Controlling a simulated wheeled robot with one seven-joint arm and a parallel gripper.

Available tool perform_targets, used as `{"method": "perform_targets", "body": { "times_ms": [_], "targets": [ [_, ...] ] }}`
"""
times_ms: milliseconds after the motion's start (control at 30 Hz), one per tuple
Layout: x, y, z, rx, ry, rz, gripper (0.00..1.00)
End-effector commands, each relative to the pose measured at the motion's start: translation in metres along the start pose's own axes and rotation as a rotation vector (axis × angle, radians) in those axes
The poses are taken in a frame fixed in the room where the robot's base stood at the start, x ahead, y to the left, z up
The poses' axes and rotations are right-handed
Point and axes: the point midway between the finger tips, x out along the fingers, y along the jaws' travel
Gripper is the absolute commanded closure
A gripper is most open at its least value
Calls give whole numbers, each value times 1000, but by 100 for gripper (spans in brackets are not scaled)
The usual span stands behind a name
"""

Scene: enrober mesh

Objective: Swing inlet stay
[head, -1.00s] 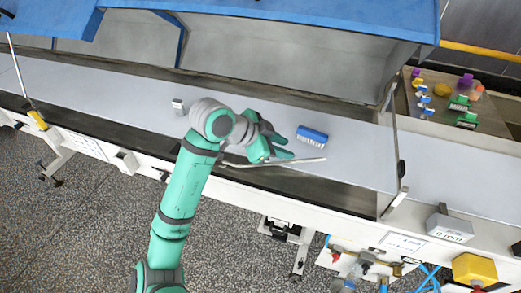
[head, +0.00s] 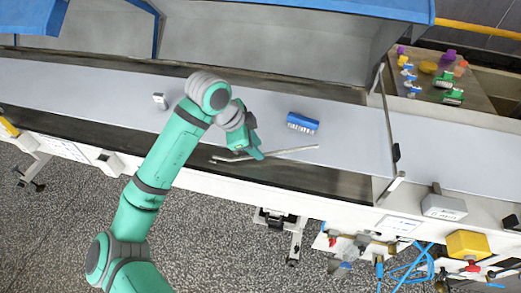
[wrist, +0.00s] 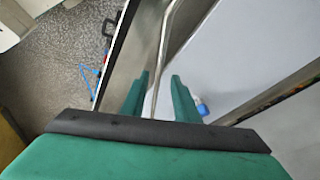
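A thin grey metal rod (head: 295,150), which I take to be the inlet stay, lies along the front edge of the pale deck, over the dark slot, in the head view. In the wrist view the rod (wrist: 164,40) runs from the top edge down between my fingers. My gripper (head: 256,154) is at the rod's left-middle part. In the wrist view my gripper (wrist: 160,90) has its two green fingers apart, one on each side of the rod, with visible gaps. The rod's lower end is hidden behind my gripper body.
A small white block (head: 160,101) stands to the left. An upright bar with a black grip (head: 396,152) stands right. The blue-edged hood (head: 300,10) overhangs the back.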

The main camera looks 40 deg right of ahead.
Motion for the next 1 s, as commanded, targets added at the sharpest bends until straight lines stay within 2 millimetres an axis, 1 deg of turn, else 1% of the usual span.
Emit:
{"method": "perform_targets", "body": {
  "times_ms": [33,100,267,400,600,633,733,767,1000],
  "targets": [
    [8,1,1,-1,-1,1,72],
    [16,0,1,-2,0,0,72],
    [31,0,-1,1,0,1,72],
    [35,0,-3,4,1,2,72],
    [36,0,-4,6,1,2,72],
    [36,0,-4,6,1,2,74],
    [35,0,-3,5,1,2,98],
    [35,0,-3,4,1,2,100],
    [34,0,-2,1,2,3,100]
  ]
}}
